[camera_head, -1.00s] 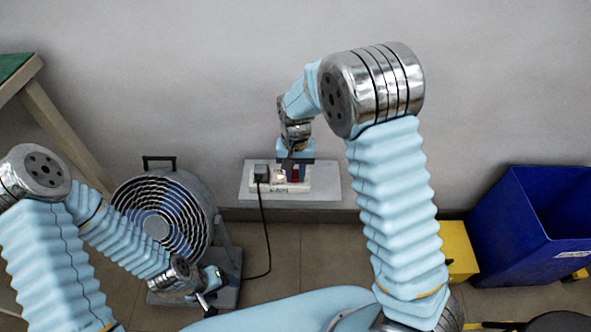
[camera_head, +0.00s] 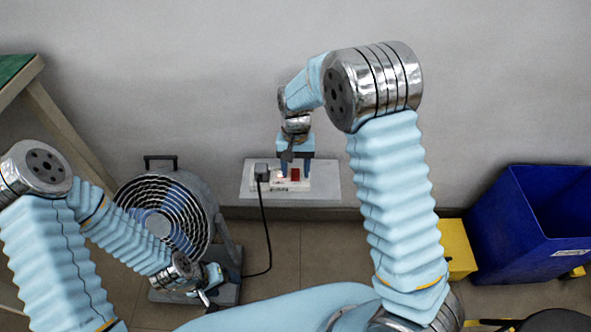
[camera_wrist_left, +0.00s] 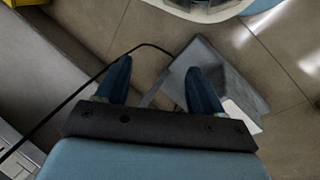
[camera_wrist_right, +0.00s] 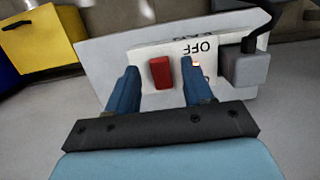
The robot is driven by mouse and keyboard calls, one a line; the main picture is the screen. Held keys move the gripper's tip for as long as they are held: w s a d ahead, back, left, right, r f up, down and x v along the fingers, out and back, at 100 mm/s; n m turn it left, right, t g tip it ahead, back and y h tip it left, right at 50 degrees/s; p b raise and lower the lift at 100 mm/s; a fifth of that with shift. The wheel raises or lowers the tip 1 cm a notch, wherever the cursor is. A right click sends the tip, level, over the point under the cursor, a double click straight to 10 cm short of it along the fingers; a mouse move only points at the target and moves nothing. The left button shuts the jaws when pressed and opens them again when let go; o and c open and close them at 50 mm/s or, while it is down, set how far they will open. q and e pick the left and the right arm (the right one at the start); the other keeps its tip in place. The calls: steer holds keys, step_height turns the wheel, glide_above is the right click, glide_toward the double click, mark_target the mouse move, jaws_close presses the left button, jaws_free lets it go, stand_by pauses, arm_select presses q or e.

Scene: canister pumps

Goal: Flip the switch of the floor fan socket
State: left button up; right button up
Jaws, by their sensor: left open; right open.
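The floor fan (camera_head: 158,218) stands at the left, its dark cord running to a grey plug (camera_head: 261,172) in the white socket strip (camera_head: 276,187). The strip sits on a grey plate by the wall. A red switch (camera_head: 295,174) is on the strip and also shows in the right wrist view (camera_wrist_right: 160,73), beside the word OFF. My right gripper (camera_head: 296,163) is open above the strip; in its wrist view the switch appears between the fingers, with no visible hold. My left gripper (camera_head: 207,296) is open and empty near the fan's base; its fingers show in its wrist view (camera_wrist_left: 158,78).
A blue bin (camera_head: 530,220) and a yellow box (camera_head: 457,250) stand at the right. A wooden-legged table (camera_head: 62,130) is at the left. The wall is close behind the socket strip. Floor between fan and yellow box is partly clear.

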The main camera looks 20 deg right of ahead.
mark_target(296, 170)
arm_select(q)
steer(key=shift+d+r+p, duration=0.15)
steer(key=shift+r+p, duration=0.3)
arm_select(e)
step_height(296, 170, up, 13)
steer(key=w, duration=0.2)
steer(key=shift+d+f, duration=0.15)
steer(key=shift+d, duration=0.1)
arm_select(q)
steer(key=shift+s, duration=0.1)
